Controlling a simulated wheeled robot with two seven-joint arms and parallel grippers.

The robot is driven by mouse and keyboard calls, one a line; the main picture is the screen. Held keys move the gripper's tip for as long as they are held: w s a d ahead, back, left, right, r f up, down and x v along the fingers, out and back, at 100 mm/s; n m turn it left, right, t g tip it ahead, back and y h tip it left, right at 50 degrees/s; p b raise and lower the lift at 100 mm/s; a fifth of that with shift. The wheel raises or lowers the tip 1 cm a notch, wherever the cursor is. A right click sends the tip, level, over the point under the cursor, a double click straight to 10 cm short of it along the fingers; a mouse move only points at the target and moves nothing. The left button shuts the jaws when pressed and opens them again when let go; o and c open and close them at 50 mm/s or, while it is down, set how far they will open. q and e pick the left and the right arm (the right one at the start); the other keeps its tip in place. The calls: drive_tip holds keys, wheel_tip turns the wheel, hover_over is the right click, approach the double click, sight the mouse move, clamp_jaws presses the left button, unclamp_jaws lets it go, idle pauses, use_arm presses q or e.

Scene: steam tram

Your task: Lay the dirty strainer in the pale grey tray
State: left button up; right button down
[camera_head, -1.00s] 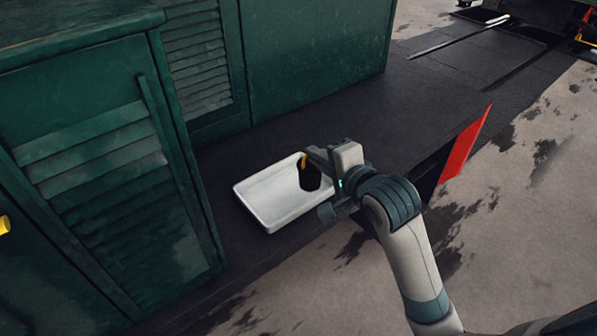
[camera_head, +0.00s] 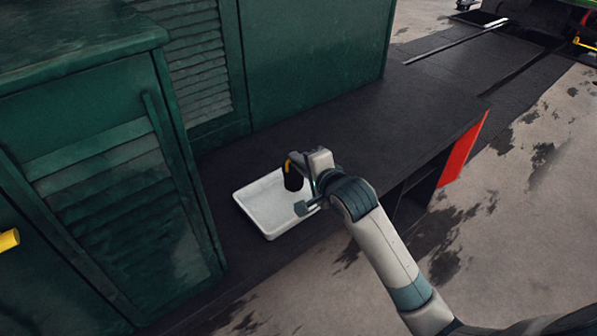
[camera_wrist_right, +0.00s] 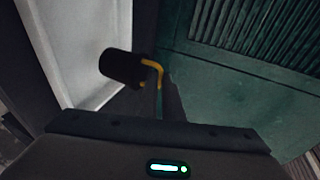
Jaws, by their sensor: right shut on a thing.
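The dirty strainer (camera_head: 292,178) is a dark, nearly black cylinder with a yellow handle. My right gripper (camera_head: 298,181) is shut on it and holds it over the right part of the pale grey tray (camera_head: 252,212). The strainer (camera_wrist_right: 121,67) also shows in the right wrist view, its yellow handle at the finger tips, with the tray (camera_wrist_right: 78,45) behind it. The tray is a shallow white-grey rectangle lying on the dark running board. Whether the strainer touches the tray I cannot tell. My left gripper is not in view.
Green louvred cabinets (camera_head: 110,160) stand behind and left of the tray. The dark board (camera_head: 400,110) is clear to the right. A red panel (camera_head: 462,152) hangs at the board's front edge, and a yellow bar end (camera_head: 9,240) shows at far left.

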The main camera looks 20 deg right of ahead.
sight(298, 174)
wheel_tip(298, 174, down, 3)
drive_tip(key=shift+r+p, duration=0.1)
drive_tip(key=shift+p, duration=0.4)
drive_tip(key=shift+f, duration=0.5)
drive_tip(key=shift+f, duration=0.15)
drive_tip(key=c, duration=1.9)
unclamp_jaws()
drive_tip(key=b+v, duration=0.2)
drive_tip(key=v, duration=1)
